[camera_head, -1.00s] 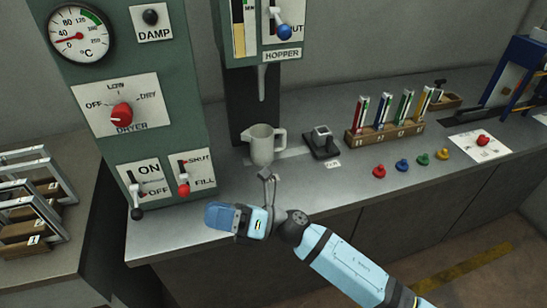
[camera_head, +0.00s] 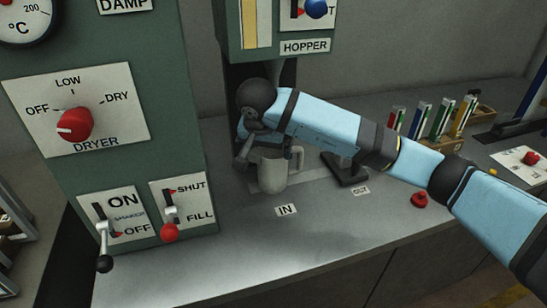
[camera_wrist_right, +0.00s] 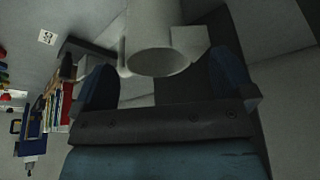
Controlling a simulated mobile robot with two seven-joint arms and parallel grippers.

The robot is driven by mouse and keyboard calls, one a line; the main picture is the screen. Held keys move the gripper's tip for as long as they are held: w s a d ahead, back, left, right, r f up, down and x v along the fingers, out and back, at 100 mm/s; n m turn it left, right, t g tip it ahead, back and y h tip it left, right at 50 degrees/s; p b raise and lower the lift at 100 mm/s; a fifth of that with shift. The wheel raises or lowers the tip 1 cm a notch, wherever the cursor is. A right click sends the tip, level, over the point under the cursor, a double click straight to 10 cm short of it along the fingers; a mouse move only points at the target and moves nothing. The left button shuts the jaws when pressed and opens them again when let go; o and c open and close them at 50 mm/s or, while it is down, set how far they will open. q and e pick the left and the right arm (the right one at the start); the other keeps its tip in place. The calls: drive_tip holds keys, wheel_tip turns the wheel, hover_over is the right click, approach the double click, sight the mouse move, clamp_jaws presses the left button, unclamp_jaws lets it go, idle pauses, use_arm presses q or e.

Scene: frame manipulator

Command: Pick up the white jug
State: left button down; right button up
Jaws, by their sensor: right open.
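The white jug (camera_head: 272,172) stands upright on the bench below the hopper in the head view. My right gripper (camera_head: 265,150) has come down from above, and its dark wrist and forearm hide the jug's top. In the right wrist view the jug (camera_wrist_right: 158,45) shows beyond the open fingers (camera_wrist_right: 166,88), roughly between them, its round end towards the camera. The fingers look apart from the jug, but contact is hard to judge. My left gripper is not in view.
The green dryer panel (camera_head: 130,150) with its levers stands left of the jug. A dark block (camera_head: 345,168) sits close on the right, behind my forearm. The IN label (camera_head: 286,210) lies in front; the bench front is clear. A rack of coloured strips (camera_head: 440,125) is farther right.

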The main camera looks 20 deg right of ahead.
sight(281, 166)
drive_tip(key=x, duration=0.3)
drive_tip(key=d+x, duration=0.1)
drive_tip(key=x, duration=0.2)
drive_tip(key=shift+w, duration=0.25)
drive_tip(key=shift+w+d+f, duration=0.1)
drive_tip(key=shift+f, duration=0.15)
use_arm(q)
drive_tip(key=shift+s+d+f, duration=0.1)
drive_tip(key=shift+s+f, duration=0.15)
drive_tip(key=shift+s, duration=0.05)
use_arm(e)
drive_tip(key=shift+c, duration=0.7)
drive_tip(key=c, duration=0.9)
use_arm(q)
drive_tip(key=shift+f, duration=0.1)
use_arm(e)
drive_tip(key=shift+r, duration=0.15)
